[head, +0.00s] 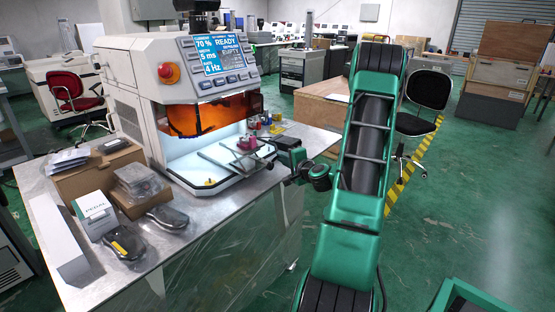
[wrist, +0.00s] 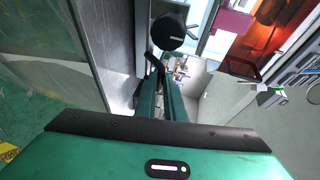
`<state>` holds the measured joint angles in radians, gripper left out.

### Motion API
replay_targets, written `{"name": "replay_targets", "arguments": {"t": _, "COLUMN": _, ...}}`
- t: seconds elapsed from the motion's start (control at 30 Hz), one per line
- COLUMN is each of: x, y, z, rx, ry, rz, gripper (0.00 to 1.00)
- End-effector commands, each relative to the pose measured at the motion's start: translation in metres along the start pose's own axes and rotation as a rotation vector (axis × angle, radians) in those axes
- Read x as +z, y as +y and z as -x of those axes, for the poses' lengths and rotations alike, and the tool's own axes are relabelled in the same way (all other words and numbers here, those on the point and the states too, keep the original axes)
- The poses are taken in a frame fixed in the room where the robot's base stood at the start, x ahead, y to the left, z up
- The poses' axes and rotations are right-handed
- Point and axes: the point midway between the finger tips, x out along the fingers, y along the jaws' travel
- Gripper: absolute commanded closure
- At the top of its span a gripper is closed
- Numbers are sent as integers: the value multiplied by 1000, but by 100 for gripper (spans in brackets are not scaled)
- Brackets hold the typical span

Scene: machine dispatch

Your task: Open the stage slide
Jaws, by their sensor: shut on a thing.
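The laser machine (head: 200,85) stands on the metal table with its chamber front open and lit. The stage slide (head: 222,160), a grey plate with rails, extends at the chamber mouth, with a pinkish-red part (head: 247,143) at its right end. My gripper (head: 268,150) reaches in from the right at the slide's front right. In the wrist view my gripper's green fingers (wrist: 163,75) are close together at a round black knob (wrist: 169,32). The gripper is shut on this knob, which seems to belong to the slide. The exact contact is partly hidden by the fingers.
Small coloured items (head: 265,122) stand on the table behind my gripper. A cardboard box (head: 85,175), a white carton (head: 95,214) and dark handheld devices (head: 125,243) crowd the table's left. A dark chair (head: 428,92) stands right of my arm.

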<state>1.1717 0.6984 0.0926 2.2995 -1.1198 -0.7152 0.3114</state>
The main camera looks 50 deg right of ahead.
Motion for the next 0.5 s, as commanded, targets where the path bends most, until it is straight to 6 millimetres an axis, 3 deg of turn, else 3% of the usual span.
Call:
{"name": "replay_targets", "arguments": {"t": 0.17, "x": 1, "y": 0, "z": -1, "rx": 0, "ry": 1, "rz": 3, "gripper": 100}}
{"name": "replay_targets", "arguments": {"t": 0.2, "x": 1, "y": 0, "z": -1, "rx": 0, "ry": 1, "rz": 3, "gripper": 81}}
{"name": "replay_targets", "arguments": {"t": 0.27, "x": 1, "y": 0, "z": -1, "rx": 0, "ry": 1, "rz": 3, "gripper": 72}}
{"name": "replay_targets", "arguments": {"t": 0.5, "x": 3, "y": 0, "z": -1, "rx": 0, "ry": -1, "rz": 2, "gripper": 72}}
